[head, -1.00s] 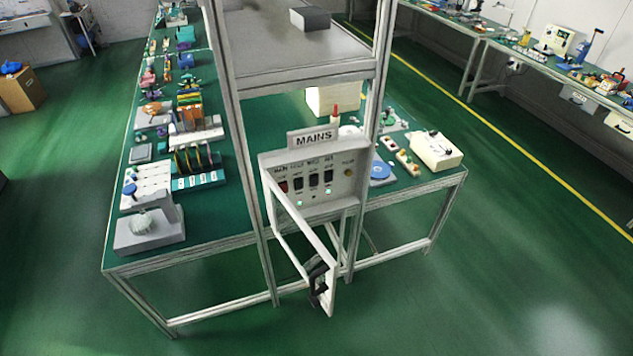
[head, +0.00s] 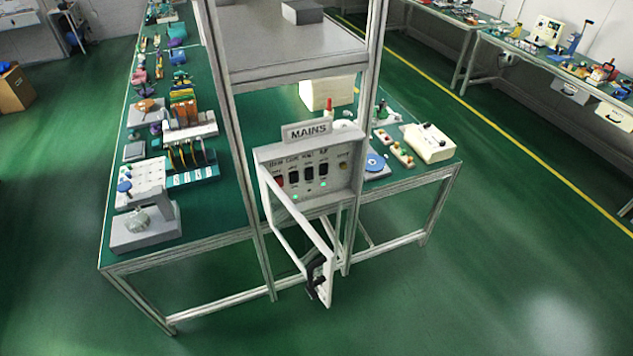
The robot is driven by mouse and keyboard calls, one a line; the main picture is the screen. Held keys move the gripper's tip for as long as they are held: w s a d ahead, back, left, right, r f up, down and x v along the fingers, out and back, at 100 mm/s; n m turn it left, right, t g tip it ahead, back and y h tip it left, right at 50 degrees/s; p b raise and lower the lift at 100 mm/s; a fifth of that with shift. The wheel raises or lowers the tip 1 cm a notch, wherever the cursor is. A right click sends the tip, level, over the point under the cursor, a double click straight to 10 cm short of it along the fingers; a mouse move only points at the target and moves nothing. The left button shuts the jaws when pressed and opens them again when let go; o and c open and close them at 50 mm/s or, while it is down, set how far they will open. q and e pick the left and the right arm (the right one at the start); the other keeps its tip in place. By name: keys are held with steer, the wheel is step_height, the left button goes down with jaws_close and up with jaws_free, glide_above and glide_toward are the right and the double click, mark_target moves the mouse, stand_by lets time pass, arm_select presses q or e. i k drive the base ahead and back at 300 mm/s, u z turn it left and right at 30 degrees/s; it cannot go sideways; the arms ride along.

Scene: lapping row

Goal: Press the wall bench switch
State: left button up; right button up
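A grey switch panel (head: 348,188) with a sign reading MAINS (head: 307,131) is fixed to the metal frame near the middle of the head view. It carries a red switch (head: 280,180) at the left and a row of black switches, including a middle one (head: 308,172) and a right one (head: 322,170). Small labels above them are too blurred to read surely. Green lamps glow below the left black switch (head: 295,197) and the right one (head: 323,184). The panel's framed door (head: 308,232) hangs open toward me, with a black handle (head: 314,276). Neither gripper is in view.
A green bench (head: 235,240) with parts and fixtures stands behind and left of the panel. Metal posts (head: 241,160) flank the panel. A white box with knobs (head: 430,143) sits at right. The green floor in front is clear.

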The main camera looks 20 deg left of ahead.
mark_target(310, 172)
steer(key=k, duration=1.3)
steer(key=u, duration=0.25)
steer(key=i, duration=0.35)
steer(key=u, duration=0.85)
steer(key=i, duration=1.35)
steer(key=z, duration=0.25)
